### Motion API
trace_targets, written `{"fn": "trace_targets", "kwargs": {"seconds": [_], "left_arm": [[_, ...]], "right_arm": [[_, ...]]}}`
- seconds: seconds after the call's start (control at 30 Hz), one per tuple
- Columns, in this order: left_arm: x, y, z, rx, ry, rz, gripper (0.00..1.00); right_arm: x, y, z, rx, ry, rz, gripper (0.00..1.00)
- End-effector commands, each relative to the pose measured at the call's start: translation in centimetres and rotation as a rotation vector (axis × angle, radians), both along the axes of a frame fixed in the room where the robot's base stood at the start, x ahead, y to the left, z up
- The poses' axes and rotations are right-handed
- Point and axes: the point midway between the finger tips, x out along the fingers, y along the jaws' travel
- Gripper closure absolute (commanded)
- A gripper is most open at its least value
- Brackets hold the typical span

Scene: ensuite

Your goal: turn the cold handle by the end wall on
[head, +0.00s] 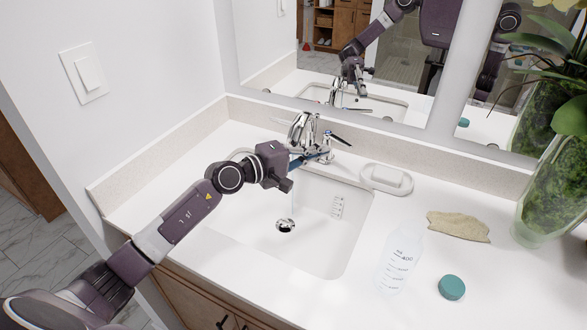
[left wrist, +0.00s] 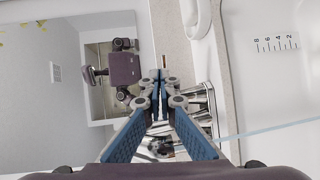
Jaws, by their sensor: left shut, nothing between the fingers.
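The chrome faucet (head: 303,128) stands behind the sink near the end wall. A lever handle (head: 338,138) shows at its right; the side nearer the end wall is partly hidden by my arm, so I cannot tell how a handle there stands. My left gripper (head: 322,155) is shut and empty, in front of the faucet; I cannot tell if it touches it. In the left wrist view the blue fingers (left wrist: 160,82) are together, with chrome faucet parts (left wrist: 205,100) beside and below them. A thin pale stream (head: 293,202), seemingly water, falls toward the drain. My right gripper is out of view.
The sink (head: 345,235) lies below my arm. A soap dish (head: 386,179), a tan cloth (head: 458,227), a clear bottle (head: 400,260), a teal cap (head: 451,287) and a plant vase (head: 550,195) stand to the right. The mirror (head: 410,75) is behind; the end wall (head: 140,90) is left.

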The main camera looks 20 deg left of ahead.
Motion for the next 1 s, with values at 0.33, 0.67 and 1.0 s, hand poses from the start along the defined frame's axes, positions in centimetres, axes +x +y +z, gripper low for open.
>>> {"fn": "trace_targets", "kwargs": {"seconds": [0.33, 0.67, 1.0], "left_arm": [[-5.3, 2.4, 0.5, 0.006, 0.002, -0.001, 1.00], [-7.5, 3.4, 1.2, 0.001, 0.001, 0.000, 1.00], [-7.6, 3.4, 1.3, 0.000, 0.000, 0.000, 1.00]], "right_arm": [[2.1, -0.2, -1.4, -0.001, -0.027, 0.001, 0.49], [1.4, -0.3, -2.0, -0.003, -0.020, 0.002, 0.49], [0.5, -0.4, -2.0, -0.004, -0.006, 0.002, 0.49]]}}
